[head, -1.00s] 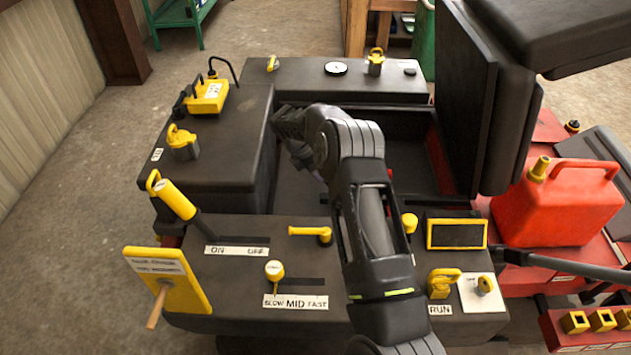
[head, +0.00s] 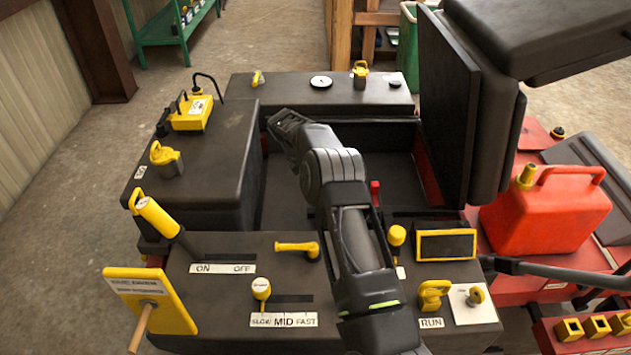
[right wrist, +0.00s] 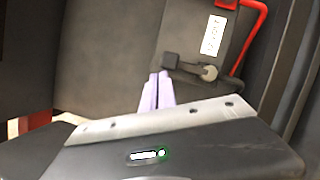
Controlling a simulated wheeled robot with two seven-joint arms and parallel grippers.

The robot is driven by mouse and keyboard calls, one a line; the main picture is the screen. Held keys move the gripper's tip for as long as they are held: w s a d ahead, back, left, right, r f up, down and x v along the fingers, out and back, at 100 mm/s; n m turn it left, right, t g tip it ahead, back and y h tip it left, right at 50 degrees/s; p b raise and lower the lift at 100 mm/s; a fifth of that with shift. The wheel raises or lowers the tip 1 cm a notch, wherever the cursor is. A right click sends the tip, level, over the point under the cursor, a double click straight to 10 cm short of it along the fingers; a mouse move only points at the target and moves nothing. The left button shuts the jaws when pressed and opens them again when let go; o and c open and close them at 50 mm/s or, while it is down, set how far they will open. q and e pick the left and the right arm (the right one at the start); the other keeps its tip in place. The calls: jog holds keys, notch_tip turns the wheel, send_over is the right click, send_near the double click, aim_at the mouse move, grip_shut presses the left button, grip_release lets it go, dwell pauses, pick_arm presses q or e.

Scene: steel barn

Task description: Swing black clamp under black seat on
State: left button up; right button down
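In the right wrist view, the black clamp (right wrist: 172,63) is a small dark lever on a dark panel, with a round grey pivot (right wrist: 208,73) at its right and a white label above. My right gripper (right wrist: 158,90) shows pale lavender fingers close together, with nothing seen between them. Their tips are just below the lever's left end; I cannot tell whether they touch it. In the head view, the black seat (head: 447,100) is tipped up on the right of the open bay. My right arm reaches over the bay and hides the clamp and fingertips. My left gripper is not in view.
A red handle (right wrist: 262,40) stands beside the clamp panel; its red end (head: 375,190) shows in the bay. The front console (head: 210,300) has yellow levers, knobs and a paddle. A red fuel can (head: 545,215) stands at the right. Dark walls enclose the bay.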

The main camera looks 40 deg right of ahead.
jog(key=shift+s+d+r, duration=0.1)
jog(key=shift+s+d, duration=0.05)
jog(key=shift+d, duration=0.2)
jog(key=shift+r, duration=0.1)
jog(key=v, duration=0.7)
jog(key=shift+w+a+r+p, duration=0.2)
jog(key=shift+a+p, duration=0.1)
jog(key=shift+a, duration=0.15)
